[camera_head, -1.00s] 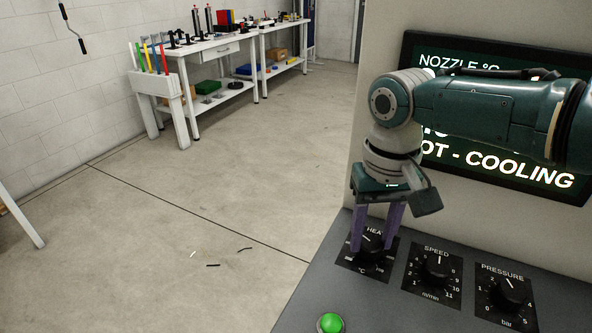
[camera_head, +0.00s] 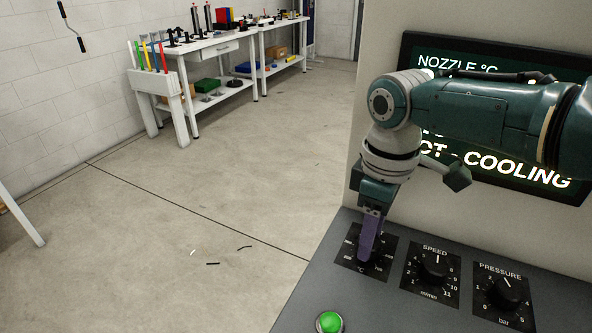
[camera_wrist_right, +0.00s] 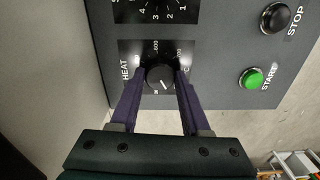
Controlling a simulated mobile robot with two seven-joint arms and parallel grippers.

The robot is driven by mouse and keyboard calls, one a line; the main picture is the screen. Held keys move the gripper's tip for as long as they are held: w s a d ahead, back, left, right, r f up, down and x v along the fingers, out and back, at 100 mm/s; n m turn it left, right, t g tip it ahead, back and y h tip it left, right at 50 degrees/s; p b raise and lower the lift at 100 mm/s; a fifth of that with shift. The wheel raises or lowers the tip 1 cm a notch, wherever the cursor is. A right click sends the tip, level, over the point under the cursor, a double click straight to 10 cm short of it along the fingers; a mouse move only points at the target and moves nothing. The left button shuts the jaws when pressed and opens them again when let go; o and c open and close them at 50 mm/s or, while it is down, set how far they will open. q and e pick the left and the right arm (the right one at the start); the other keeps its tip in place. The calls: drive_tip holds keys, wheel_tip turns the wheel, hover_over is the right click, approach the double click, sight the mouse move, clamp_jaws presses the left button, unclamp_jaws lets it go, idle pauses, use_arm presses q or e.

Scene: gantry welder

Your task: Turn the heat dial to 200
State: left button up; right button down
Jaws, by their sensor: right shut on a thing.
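The heat dial (camera_wrist_right: 160,77) is a round black knob with a white pointer line on a black plate marked HEAT, with numbers around it. In the head view the heat plate (camera_head: 384,262) is at the left of the row of dials, and its knob is mostly hidden by my gripper. My right gripper (camera_head: 366,250) comes down onto the dial, its purple fingers one behind the other. In the right wrist view its fingers (camera_wrist_right: 159,75) are on both sides of the knob, shut on it. My left gripper is not in view.
The speed dial (camera_head: 434,267) and pressure dial (camera_head: 508,292) sit to the right on the same grey panel. A green start button (camera_head: 329,322) is near the panel's front edge, and a black stop button (camera_wrist_right: 276,17) is beside it. A screen (camera_head: 500,180) stands behind my arm.

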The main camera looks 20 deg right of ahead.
drive_tip(key=shift+n, duration=1.7)
drive_tip(key=shift+c, duration=1.8)
unclamp_jaws()
drive_tip(key=shift+r, duration=0.35)
wheel_tip(320, 180, up, 9)
drive_tip(key=p, duration=0.2)
drive_tip(key=shift+r, duration=0.15)
